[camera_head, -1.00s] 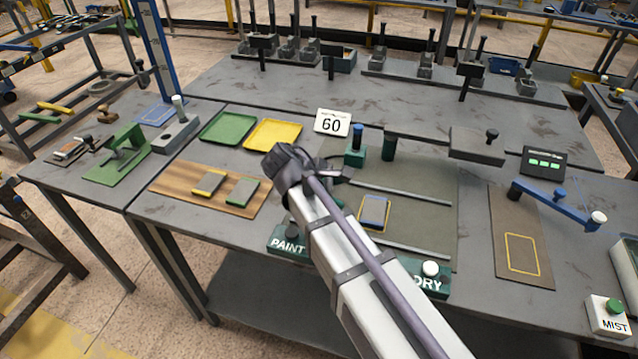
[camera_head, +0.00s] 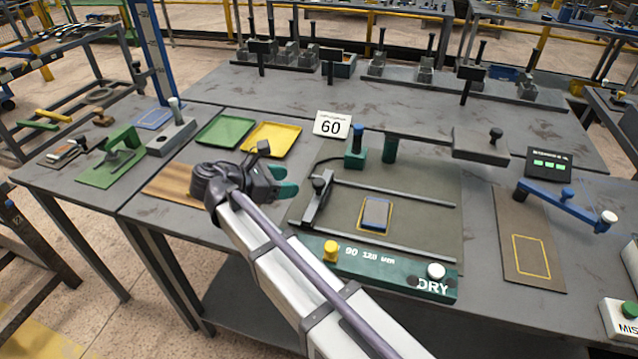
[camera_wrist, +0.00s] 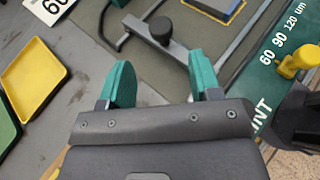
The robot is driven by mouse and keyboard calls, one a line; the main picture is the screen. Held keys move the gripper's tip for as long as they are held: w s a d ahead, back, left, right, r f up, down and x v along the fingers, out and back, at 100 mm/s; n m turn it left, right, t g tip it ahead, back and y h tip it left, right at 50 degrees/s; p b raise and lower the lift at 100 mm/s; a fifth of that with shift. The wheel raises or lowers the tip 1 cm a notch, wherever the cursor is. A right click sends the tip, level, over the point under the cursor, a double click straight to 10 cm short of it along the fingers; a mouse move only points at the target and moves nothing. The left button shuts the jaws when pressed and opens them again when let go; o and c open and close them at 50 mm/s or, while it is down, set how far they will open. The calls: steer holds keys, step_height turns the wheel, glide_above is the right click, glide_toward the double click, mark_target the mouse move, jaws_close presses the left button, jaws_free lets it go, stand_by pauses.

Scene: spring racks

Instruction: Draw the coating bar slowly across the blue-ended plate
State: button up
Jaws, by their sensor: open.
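The coating bar (camera_head: 318,201), a grey bar with a black knob, lies across the left end of two rails. It shows ahead of the fingers in the wrist view (camera_wrist: 185,58), its knob roughly in line with the gap between them. The blue-ended plate (camera_head: 375,213) lies inside a yellow outline between the rails, right of the bar; in the wrist view only its edge shows at the top. My gripper (camera_head: 286,181) is open and empty, just left of the bar and apart from it. Its teal fingers (camera_wrist: 163,78) are spread.
A green panel (camera_head: 400,275) with a yellow knob, a 90 120 um scale and a DRY button runs along the front. A green tray (camera_head: 226,130) and a yellow tray (camera_head: 272,139) lie behind my gripper. A "60" sign (camera_head: 332,124) stands behind the rails.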

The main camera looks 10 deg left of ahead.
mark_target(317, 182)
steer(key=b+x, duration=0.3)
steer(key=x, duration=0.5)
steer(key=shift+w+d+f, duration=0.1)
steer(key=shift+f, duration=0.15)
steer(key=shift+x, duration=0.8)
steer(key=shift+r, duration=0.1)
jaws_close()
